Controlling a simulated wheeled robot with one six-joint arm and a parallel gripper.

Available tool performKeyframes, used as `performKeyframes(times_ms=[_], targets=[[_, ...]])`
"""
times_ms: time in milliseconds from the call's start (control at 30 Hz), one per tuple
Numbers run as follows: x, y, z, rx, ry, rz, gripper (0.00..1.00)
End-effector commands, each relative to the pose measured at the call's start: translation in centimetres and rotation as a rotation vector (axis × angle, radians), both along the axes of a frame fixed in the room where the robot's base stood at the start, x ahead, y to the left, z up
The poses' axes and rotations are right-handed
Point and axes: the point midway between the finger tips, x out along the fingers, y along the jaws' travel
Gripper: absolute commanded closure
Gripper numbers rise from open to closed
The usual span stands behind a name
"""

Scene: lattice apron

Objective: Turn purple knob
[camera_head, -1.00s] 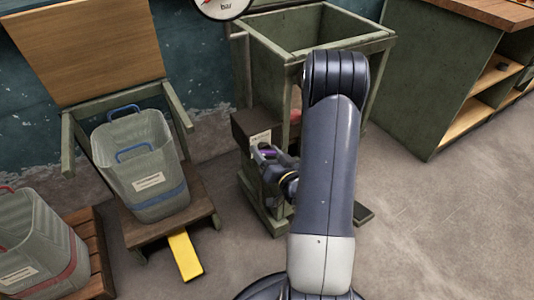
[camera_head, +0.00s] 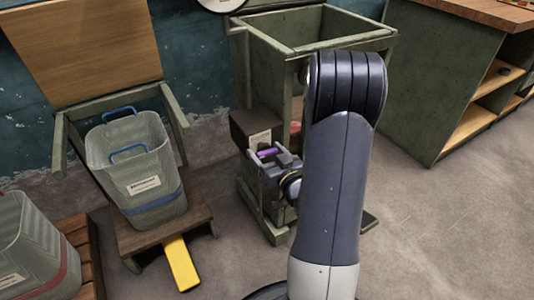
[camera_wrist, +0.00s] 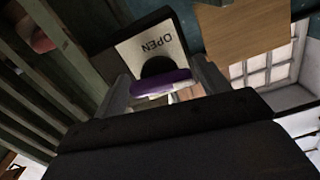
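The purple knob (camera_head: 267,152) is a bar-shaped handle on the dark box at the front of a green hopper stand. In the wrist view the purple knob (camera_wrist: 162,82) lies crosswise between the fingers, with a dark round part and an upside-down "OPEN" label behind it. My gripper (camera_head: 270,158) is at the knob, its fingers wide apart, one on each side of it. In the wrist view my gripper (camera_wrist: 163,88) has a finger near each end of the bar; I cannot tell whether they touch it.
The green hopper (camera_head: 310,30) stands behind my arm. To the left a grey bin with blue handles (camera_head: 130,160) sits on a wooden stand above a yellow pedal (camera_head: 181,262). Another bin (camera_head: 30,250) is at the lower left. A green workbench (camera_head: 440,80) stands right; floor before it is clear.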

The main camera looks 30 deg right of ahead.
Motion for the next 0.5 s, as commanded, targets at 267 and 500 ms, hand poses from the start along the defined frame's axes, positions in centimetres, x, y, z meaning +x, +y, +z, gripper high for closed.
performKeyframes(times_ms=[267, 500], targets=[[0.00, 0.01, -0.01, 0.001, 0.000, 0.000, 0.18], [-0.97, -0.12, -0.02, 0.001, 0.001, -0.002, 0.18]])
